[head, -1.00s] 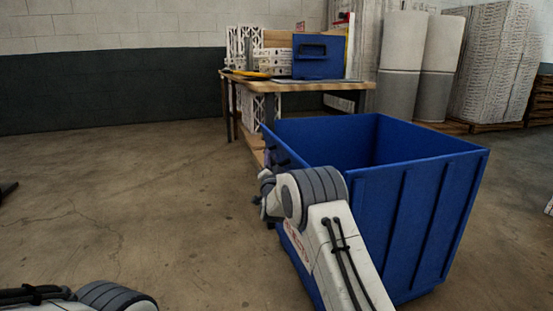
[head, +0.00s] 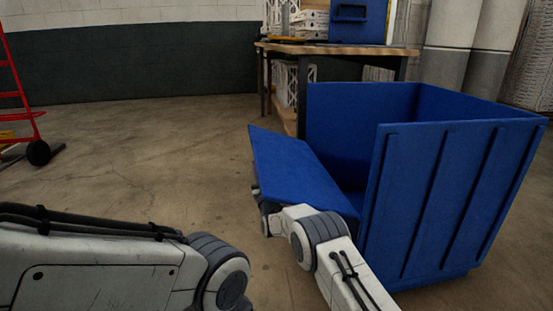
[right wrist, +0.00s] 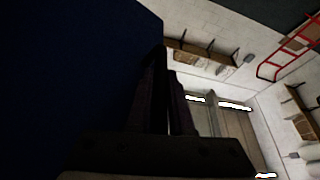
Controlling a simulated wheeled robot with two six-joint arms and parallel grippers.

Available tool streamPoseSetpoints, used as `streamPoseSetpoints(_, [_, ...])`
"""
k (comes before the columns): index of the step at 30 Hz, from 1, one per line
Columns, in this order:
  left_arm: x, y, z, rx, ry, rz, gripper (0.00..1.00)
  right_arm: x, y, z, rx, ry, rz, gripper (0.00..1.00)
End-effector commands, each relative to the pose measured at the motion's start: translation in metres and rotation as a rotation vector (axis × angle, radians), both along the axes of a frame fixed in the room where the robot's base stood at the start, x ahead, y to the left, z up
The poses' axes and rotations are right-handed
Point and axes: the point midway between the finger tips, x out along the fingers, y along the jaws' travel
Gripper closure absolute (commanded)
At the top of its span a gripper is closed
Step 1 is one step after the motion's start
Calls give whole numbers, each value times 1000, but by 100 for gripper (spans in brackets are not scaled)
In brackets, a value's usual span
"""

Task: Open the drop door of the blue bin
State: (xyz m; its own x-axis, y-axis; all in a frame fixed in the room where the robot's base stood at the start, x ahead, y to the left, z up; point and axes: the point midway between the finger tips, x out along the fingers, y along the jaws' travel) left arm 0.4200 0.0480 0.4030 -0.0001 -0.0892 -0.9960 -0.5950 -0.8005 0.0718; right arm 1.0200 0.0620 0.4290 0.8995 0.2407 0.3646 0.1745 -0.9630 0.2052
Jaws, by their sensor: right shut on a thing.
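The blue bin (head: 450,190) stands at the right in the head view, its top open. Its drop door (head: 300,170) is swung down and outward on the left side, lying at a slant, so the bin's inside shows through the front opening. My right arm reaches under the door's near edge, and its gripper is mostly hidden there in the head view. In the right wrist view my right gripper (right wrist: 166,75) is shut at the edge of the dark blue door panel (right wrist: 70,70). My left arm shows at the lower left; its gripper is out of view.
A wooden table (head: 340,48) with a small blue bin (head: 358,20) and white crates stands behind. Grey rolls (head: 470,45) stand at the back right. The floor left of the door is clear.

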Motion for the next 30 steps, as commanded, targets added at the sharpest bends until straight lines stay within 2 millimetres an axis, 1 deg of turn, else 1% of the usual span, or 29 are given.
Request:
streamPoseSetpoints(1, [0, 0, -8, 0, 0, 0, 50, 0, 3, -12, -18, -4, 0, 100])
streamPoseSetpoints(4, [0, 0, -14, 0, 0, 0, 50, 0, 6, -27, -12, -4, 2, 100])
streamPoseSetpoints(7, [0, 0, -19, 0, 0, 0, 50, 0, 7, -39, -19, -7, 2, 100])
streamPoseSetpoints(12, [0, 0, -25, 0, 0, 0, 50, 0, 6, -54, -92, -21, 1, 100])
streamPoseSetpoints(18, [0, 0, -28, 0, 0, 0, 50, 0, 6, -61, -133, -30, 2, 100])
streamPoseSetpoints(30, [0, 0, -28, 0, 0, 0, 50, 0, 5, -62, -141, -32, 2, 100])
